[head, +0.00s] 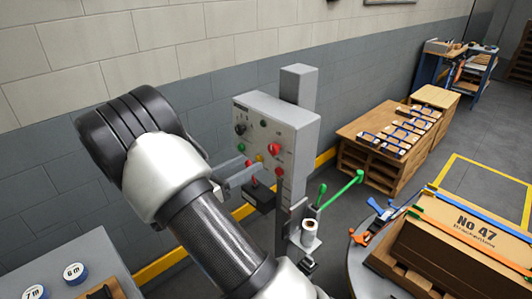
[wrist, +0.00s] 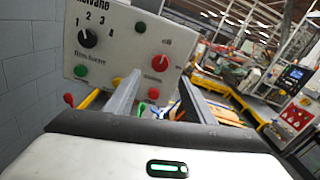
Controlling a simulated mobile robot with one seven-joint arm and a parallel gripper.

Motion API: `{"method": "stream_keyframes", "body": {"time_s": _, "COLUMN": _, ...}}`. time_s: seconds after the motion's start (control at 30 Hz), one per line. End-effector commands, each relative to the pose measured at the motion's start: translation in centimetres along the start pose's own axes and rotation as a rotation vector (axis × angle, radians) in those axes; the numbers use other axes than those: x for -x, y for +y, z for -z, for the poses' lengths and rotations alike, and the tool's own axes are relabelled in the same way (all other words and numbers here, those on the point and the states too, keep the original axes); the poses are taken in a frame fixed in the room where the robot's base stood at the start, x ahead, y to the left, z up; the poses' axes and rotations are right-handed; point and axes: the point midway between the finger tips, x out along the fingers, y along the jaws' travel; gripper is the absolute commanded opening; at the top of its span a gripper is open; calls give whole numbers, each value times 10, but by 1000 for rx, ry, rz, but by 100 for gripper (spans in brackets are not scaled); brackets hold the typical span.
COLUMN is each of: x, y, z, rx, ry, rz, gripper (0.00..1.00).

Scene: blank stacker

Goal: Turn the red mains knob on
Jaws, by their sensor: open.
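The red knob (head: 274,149) is on the front of a grey control panel (head: 295,130), right of its middle. In the wrist view the red knob (wrist: 160,62) is a round dial with a small pale mark near its centre. My gripper (wrist: 160,84) is open and empty, its two fingers pointing at the lower part of the panel. The knob shows above and between the fingertips, apparently untouched; the remaining distance is hard to tell. In the head view my arm hides part of the panel's lower left side.
A black selector (wrist: 88,38) numbered 1 to 4, a green button (wrist: 80,71) and a red button (wrist: 153,93) share the panel. Levers with green ends (head: 358,177) stand right of it. A round table (head: 362,262) holds a box (head: 455,235). A wall is behind.

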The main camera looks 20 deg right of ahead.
Motion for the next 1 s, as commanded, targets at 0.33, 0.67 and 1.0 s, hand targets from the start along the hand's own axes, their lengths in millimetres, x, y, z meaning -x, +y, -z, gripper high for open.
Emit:
{"method": "stream_keyframes", "body": {"time_s": 0.33, "x": -68, "y": -1, "z": 0, "rx": 0, "ry": 0, "rz": 3, "gripper": 49}}
{"method": "stream_keyframes", "body": {"time_s": 0.67, "x": -86, "y": 0, "z": 0, "rx": 0, "ry": 0, "rz": 0, "gripper": 49}}
{"method": "stream_keyframes", "body": {"time_s": 1.0, "x": -86, "y": 0, "z": 0, "rx": -1, "ry": 0, "rz": 0, "gripper": 22}}
